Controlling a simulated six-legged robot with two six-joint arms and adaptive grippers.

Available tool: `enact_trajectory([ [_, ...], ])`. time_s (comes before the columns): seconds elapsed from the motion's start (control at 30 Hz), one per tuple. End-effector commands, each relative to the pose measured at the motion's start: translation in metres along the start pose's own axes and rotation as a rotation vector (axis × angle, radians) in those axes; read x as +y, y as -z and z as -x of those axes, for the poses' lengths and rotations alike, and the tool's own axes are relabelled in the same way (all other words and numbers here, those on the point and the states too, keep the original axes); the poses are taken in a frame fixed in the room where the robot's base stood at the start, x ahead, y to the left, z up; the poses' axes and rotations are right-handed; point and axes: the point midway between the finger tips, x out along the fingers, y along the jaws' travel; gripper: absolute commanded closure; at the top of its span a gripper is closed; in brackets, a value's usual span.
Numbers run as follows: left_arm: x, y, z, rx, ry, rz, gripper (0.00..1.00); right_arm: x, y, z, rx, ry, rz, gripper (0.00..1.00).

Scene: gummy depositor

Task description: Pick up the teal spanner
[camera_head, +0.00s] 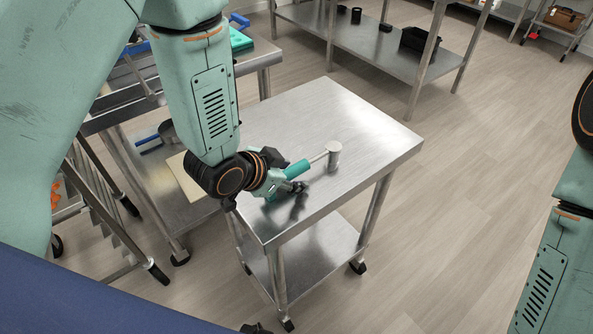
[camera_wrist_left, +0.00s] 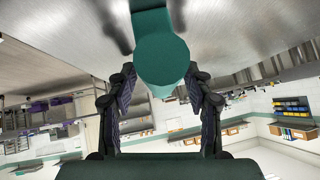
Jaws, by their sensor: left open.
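The teal spanner (camera_head: 297,169) is on the steel table. Its thick teal handle points toward my left gripper, and a thin grey shaft runs to a pale metal cylinder (camera_head: 334,154). I cannot tell whether the cylinder is part of the spanner. My left gripper (camera_head: 295,188) is low over the tabletop at the handle's near end. In the left wrist view the round handle end (camera_wrist_left: 161,62) shows between the two spread fingertips (camera_wrist_left: 160,80), with gaps on both sides. The left gripper is open. My right gripper is out of view.
The small steel table (camera_head: 370,136) has a clear top on the right and a lower shelf. A bench (camera_head: 262,54) with a teal item and blue-handled things stands at the left. A shelf (camera_head: 365,45) with black containers stands behind. Open floor lies to the right.

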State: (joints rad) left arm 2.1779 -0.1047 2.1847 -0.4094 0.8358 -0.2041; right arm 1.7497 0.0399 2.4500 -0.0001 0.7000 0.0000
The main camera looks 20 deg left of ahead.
Motion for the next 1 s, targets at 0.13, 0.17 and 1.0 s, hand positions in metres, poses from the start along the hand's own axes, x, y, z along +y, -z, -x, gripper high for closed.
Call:
enact_trajectory([
  [0.13, -0.0003, 0.0008, -0.0004, 0.0, 0.0, 0.0, 0.52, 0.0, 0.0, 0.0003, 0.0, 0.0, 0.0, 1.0],
  [0.17, -0.0003, 0.0008, -0.0004, 0.0, 0.0, 0.0, 0.54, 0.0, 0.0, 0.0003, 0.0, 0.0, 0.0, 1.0],
  [1.0, -0.0005, 0.0007, 0.0, 0.0, 0.001, 0.001, 1.0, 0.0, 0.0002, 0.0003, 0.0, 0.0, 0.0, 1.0],
])
